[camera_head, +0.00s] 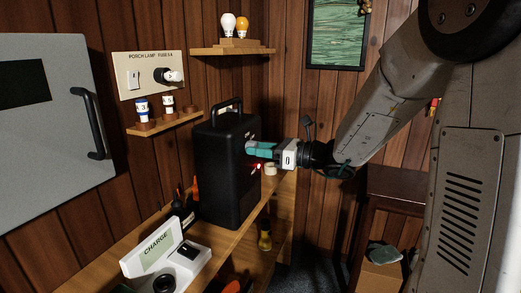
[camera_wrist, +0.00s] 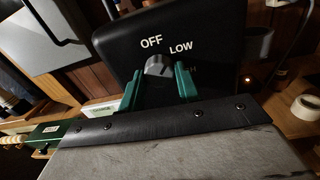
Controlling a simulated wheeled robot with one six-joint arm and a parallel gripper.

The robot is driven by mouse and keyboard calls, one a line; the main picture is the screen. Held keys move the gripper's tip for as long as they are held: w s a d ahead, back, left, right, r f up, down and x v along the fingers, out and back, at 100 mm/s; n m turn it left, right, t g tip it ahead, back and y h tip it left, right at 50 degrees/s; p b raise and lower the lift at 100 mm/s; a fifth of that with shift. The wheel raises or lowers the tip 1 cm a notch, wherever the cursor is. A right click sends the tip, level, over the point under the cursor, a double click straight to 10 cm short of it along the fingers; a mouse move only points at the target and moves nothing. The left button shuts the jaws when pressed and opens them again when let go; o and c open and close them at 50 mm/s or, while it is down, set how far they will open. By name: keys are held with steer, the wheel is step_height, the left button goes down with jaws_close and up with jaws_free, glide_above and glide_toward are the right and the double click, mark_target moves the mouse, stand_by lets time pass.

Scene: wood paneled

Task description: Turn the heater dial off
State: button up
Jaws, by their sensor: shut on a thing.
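The heater (camera_head: 225,165) is an upright black box with a top handle, standing on the wooden shelf in the head view. Its front panel (camera_wrist: 115,45) fills the upper wrist view, with white OFF and LOW labels and a third label mostly hidden by a finger. The grey round dial (camera_wrist: 158,65) sits below OFF. My gripper (camera_head: 252,149), with teal fingers, reaches the heater's front from the right. In the wrist view my gripper (camera_wrist: 159,78) has one finger on each side of the dial and is shut on it. The dial's pointer direction is unclear.
A white CHARGE unit (camera_head: 165,262) stands on the shelf (camera_head: 100,272) left of the heater. A roll of tape (camera_wrist: 306,106) lies to the right in the wrist view. A fuse panel (camera_head: 149,76) and a small bulb shelf (camera_head: 235,50) are on the wall behind.

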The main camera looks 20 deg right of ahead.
steer(key=shift+n, duration=4.1)
steer(key=o, duration=1)
steer(key=v, duration=0.7)
steer(key=shift+s+d+r, duration=0.15)
steer(key=shift+s+d, duration=0.1)
steer(key=shift+s, duration=0.05)
